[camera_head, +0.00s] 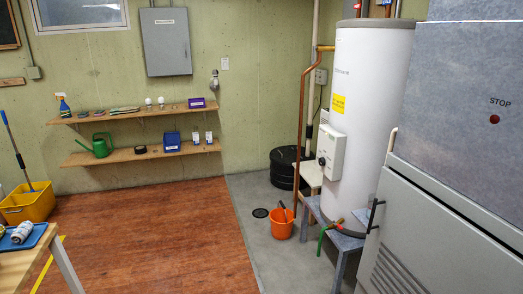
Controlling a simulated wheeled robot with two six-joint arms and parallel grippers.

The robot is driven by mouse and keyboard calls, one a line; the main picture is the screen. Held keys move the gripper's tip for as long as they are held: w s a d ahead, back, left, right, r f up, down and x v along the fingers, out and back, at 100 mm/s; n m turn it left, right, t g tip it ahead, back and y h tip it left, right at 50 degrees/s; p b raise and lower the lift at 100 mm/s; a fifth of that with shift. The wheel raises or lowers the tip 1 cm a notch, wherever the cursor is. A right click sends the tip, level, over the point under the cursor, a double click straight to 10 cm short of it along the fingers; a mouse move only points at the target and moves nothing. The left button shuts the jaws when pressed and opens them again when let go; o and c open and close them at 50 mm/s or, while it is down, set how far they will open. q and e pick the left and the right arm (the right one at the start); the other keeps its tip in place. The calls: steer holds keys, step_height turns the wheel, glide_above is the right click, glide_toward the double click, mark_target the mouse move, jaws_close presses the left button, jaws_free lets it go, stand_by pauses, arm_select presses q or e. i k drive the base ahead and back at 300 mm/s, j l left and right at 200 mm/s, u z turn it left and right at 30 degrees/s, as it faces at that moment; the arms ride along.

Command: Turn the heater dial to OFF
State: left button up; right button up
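The heater (368,110) is a tall white upright cylinder on a grey stand at the right of the head view. A white control box (331,152) is on its left front side. A small dark round dial (322,161) shows at the box's lower left; it is too small to read its setting. A yellow label (338,103) is above the box. Neither of my grippers is in view.
A large grey cabinet (440,225) with a red STOP button (494,119) fills the right side. An orange bucket (282,223) and black drum (285,168) stand left of the heater. A table (20,265) is at lower left. The brown floor (150,240) is clear.

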mark_target(321, 161)
steer(key=i+j, duration=0.1)
steer(key=i, duration=0.9)
